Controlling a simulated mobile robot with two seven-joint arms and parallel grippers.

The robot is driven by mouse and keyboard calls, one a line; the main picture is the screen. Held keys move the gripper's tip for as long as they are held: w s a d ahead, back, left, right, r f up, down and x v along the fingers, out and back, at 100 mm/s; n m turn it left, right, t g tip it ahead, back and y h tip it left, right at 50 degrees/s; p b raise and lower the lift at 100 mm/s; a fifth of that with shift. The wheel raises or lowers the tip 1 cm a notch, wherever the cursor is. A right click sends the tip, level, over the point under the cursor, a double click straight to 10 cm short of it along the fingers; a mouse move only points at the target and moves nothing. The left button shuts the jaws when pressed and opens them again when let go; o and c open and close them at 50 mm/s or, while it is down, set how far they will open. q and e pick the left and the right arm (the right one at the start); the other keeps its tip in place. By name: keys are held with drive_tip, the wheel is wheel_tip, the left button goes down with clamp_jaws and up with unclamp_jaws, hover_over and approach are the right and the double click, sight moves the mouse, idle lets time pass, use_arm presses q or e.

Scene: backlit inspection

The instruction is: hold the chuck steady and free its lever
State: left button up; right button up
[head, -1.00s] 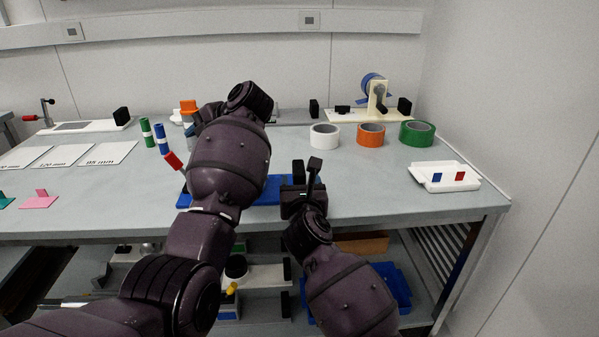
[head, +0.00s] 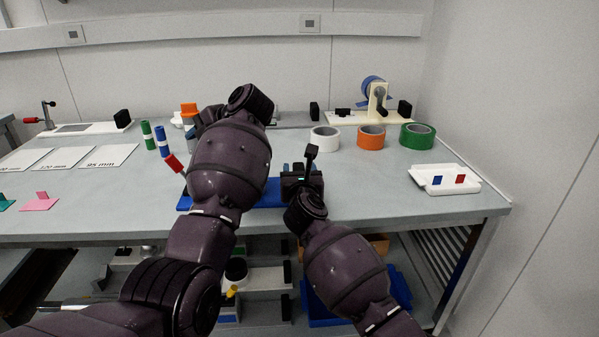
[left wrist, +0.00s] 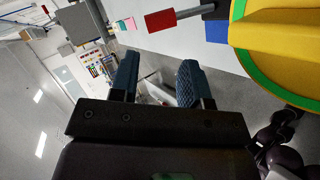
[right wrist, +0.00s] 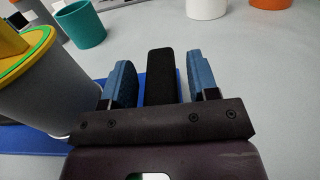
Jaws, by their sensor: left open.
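The chuck, a grey cylinder with a green ring and yellow top, stands left of my right gripper in the right wrist view (right wrist: 45,95). Its yellow top shows in the left wrist view (left wrist: 275,45); my left arm hides it in the head view. A grey rod with a red handle (left wrist: 174,20) sticks out beside it, also seen in the head view (head: 173,162).
A blue base plate (head: 265,196) lies under the work area. White (head: 324,138), orange (head: 371,137) and green (head: 417,136) tape rolls stand behind to the right. A white tray (head: 421,181) sits at the right edge. The bench between tray and right gripper is clear.

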clamp_jaws()
drive_tip(key=shift+f, duration=0.25)
idle(0.5)
